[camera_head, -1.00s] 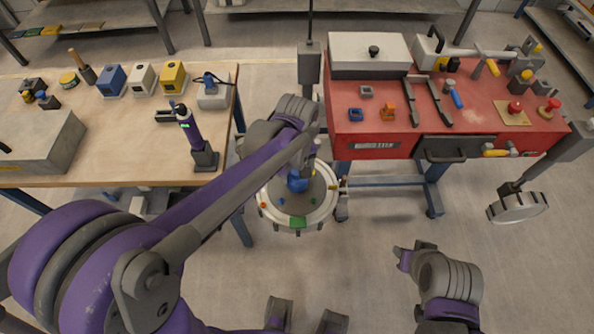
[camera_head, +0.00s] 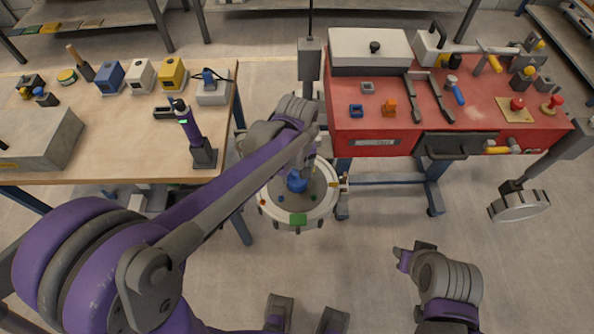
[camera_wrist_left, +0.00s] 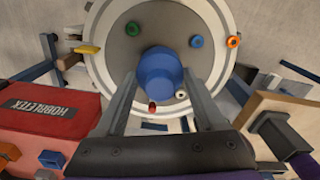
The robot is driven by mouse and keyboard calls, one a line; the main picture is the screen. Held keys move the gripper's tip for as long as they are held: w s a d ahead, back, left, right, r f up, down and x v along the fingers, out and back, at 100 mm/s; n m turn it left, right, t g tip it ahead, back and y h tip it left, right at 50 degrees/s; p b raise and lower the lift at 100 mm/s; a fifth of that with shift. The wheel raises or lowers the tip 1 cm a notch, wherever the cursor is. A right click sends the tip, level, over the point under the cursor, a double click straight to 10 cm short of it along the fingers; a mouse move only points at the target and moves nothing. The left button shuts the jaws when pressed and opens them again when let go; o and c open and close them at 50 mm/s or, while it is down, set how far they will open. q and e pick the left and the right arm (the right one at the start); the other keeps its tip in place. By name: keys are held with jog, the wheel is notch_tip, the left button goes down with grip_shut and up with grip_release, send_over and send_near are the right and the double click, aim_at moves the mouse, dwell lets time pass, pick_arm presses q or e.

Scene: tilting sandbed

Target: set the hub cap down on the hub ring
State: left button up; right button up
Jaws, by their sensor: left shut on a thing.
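The hub cap looks to be the blue round piece (camera_wrist_left: 160,73) between the fingers of my left gripper (camera_wrist_left: 161,82) in the left wrist view. The fingers lie along its two sides, and my gripper is shut on it. In the head view the blue cap (camera_head: 297,181) shows over the middle of the round sandbed (camera_head: 298,213), just below my left wrist. The hub ring is not seen clearly; the cap and gripper cover the bed's middle. I cannot tell whether the cap touches the bed.
Small green (camera_wrist_left: 133,28), blue (camera_wrist_left: 196,41) and orange (camera_wrist_left: 233,41) rings sit around the bed's face. A wooden bench (camera_head: 120,150) stands left and a red tool cart (camera_head: 365,137) at the upper right. A round grey disc (camera_head: 518,206) hangs at the right.

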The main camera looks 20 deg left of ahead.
pick_arm(q)
jog(key=shift+f+b, duration=0.3)
jog(key=shift+f, duration=0.2)
pick_arm(e)
jog(key=shift+s+f, duration=0.1)
jog(key=shift+f, duration=0.35)
pick_arm(q)
jog(key=o, duration=1.4)
jog(key=shift+r, duration=0.1)
pick_arm(e)
jog(key=shift+r, duration=0.1)
pick_arm(q)
jog(key=shift+r+p, duration=2.5)
jog(key=shift+r, duration=1.5)
jog(key=shift+f, duration=0.1)
pick_arm(e)
notch_tip(320, 180, up, 6)
jog(key=w, duration=0.1)
jog(key=shift+w, duration=0.4)
